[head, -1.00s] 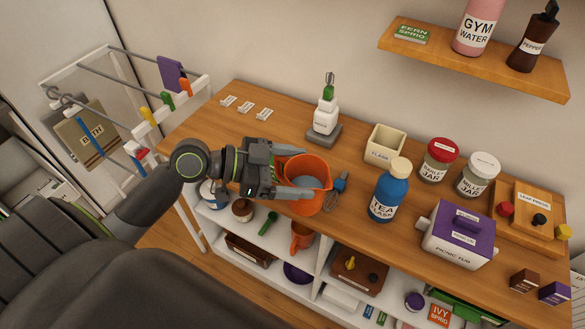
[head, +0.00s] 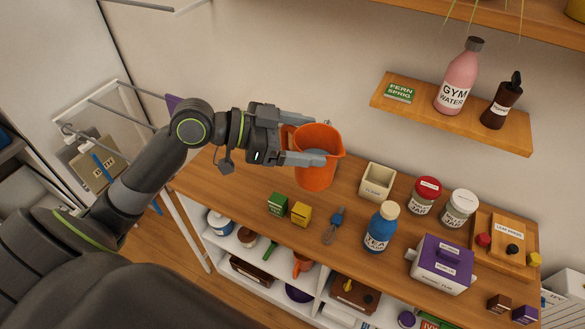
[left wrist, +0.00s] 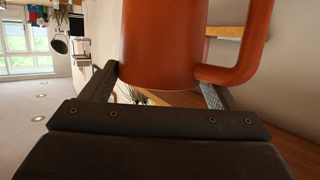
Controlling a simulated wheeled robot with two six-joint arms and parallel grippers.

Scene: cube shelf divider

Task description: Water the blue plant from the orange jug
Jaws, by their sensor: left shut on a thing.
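The orange jug (head: 319,168) is up off the counter, held by my left gripper (head: 306,139). Its fingers lie on either side of the jug, and something grey shows inside its mouth. In the left wrist view the jug (left wrist: 158,45) is between the two fingers (left wrist: 158,85), with its handle at the right. No blue plant can be made out; thin green leaves hang at the top right of the head view, their pot out of view. My right gripper is not in view.
The wooden counter (head: 245,192) holds a green box (head: 278,203), a yellow box (head: 300,214), a blue flask (head: 381,232), jars and a purple-lidded tub (head: 441,262). A higher shelf (head: 540,42) crosses the top right.

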